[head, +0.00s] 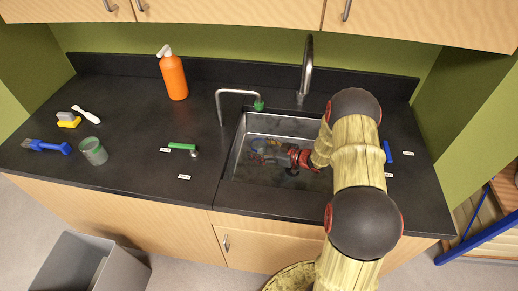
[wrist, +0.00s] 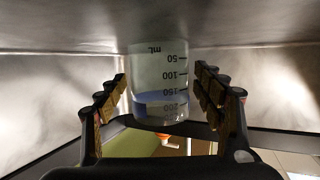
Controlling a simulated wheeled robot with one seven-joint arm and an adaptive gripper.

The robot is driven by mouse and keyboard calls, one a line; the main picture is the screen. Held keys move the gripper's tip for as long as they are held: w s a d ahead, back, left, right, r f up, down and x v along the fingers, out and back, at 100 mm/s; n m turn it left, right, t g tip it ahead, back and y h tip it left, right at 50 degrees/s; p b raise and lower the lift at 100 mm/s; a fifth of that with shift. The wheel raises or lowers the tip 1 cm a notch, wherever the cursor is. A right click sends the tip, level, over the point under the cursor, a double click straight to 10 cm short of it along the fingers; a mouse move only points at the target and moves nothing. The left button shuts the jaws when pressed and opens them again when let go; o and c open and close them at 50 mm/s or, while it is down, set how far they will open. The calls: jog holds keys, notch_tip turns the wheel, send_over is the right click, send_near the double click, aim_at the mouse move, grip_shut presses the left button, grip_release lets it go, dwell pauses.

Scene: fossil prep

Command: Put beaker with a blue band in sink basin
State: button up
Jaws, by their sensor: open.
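The beaker with a blue band (wrist: 158,88) is inside the sink basin (head: 238,155), clear glass with a measuring scale. It appears upside down in the wrist view, its base against the metal basin floor. My gripper (wrist: 163,100) is open, with one finger on each side of the beaker and a visible gap on both sides. In the head view my gripper (head: 270,152) reaches down into the basin, and the beaker cannot be made out clearly there.
A beaker with a green band (head: 93,151), a blue-handled brush (head: 48,146) and an orange bottle (head: 173,75) stand or lie on the left counter. A faucet (head: 306,70) and a bent spout with a green tip (head: 238,95) rise behind the basin.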

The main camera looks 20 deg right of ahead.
aim_at(266, 149)
jog(key=shift+r, duration=0.15)
jog(key=shift+s+d+r, duration=0.15)
jog(key=shift+s+d, duration=0.05)
jog(key=shift+s, duration=0.05)
jog(key=p+v, duration=0.2)
jog(key=v, duration=0.4)
jog(key=shift+s+d+r, duration=0.1)
jog(key=shift+s+d, duration=0.1)
jog(key=shift+s, duration=0.15)
jog(key=shift+r, duration=0.1)
